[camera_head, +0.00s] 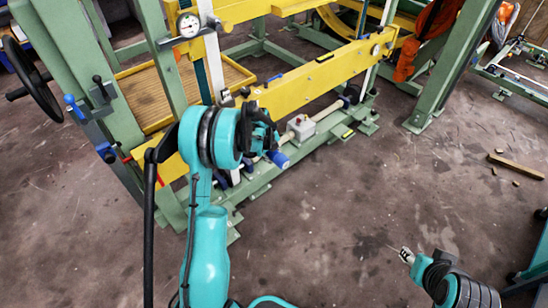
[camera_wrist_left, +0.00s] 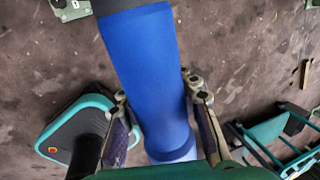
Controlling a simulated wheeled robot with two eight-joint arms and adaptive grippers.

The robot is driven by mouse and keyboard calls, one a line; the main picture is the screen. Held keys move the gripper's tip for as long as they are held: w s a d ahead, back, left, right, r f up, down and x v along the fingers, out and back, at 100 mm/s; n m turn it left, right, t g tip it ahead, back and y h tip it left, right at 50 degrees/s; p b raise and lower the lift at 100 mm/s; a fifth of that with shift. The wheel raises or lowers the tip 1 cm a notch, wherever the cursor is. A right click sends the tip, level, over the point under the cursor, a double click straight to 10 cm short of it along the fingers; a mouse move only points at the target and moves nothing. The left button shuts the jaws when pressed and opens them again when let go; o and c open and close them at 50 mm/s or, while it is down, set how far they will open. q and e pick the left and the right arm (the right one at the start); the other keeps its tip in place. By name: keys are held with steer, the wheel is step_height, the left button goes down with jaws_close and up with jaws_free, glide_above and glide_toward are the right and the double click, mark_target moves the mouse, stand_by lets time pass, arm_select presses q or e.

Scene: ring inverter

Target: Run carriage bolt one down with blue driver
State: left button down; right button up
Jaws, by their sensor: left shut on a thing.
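The blue driver (camera_wrist_left: 145,70) is a thick blue cylinder between the two fingers of my left gripper (camera_wrist_left: 160,112) in the left wrist view, with a dark section at its far end. In the head view a short blue end of the driver (camera_head: 279,159) shows beside my left gripper (camera_head: 264,140), low in front of the green and yellow frame. The left gripper is shut on the driver. My right gripper (camera_head: 405,255) is at the lower right, over bare floor; its finger gap is too small to tell. I cannot pick out carriage bolt one.
The green frame (camera_head: 425,75) carries a yellow beam (camera_head: 310,88), a dial gauge (camera_head: 188,25) and a black handwheel (camera_head: 25,65). Wood pieces (camera_head: 515,166) lie at right. The central floor is clear.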

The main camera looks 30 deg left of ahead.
arm_select(q)
steer(key=w+a, duration=0.2)
steer(key=a, duration=0.3)
steer(key=shift+w+a, duration=0.2)
steer(key=shift+a, duration=0.2)
steer(key=shift+w+a+r+b, duration=0.15)
steer(key=shift+w+a, duration=0.1)
steer(key=shift+a, duration=0.35)
steer(key=shift+w+a+b, duration=0.15)
steer(key=shift+w+a, duration=0.05)
steer(key=shift+a, duration=0.4)
stand_by(2.7)
steer(key=shift+d, duration=0.1)
stand_by(0.6)
steer(key=shift+s+d, duration=0.3)
steer(key=shift+d, duration=0.45)
steer(key=shift+s+d, duration=0.35)
steer(key=shift+d, duration=0.45)
steer(key=shift+s+d, duration=0.3)
steer(key=shift+d, duration=0.45)
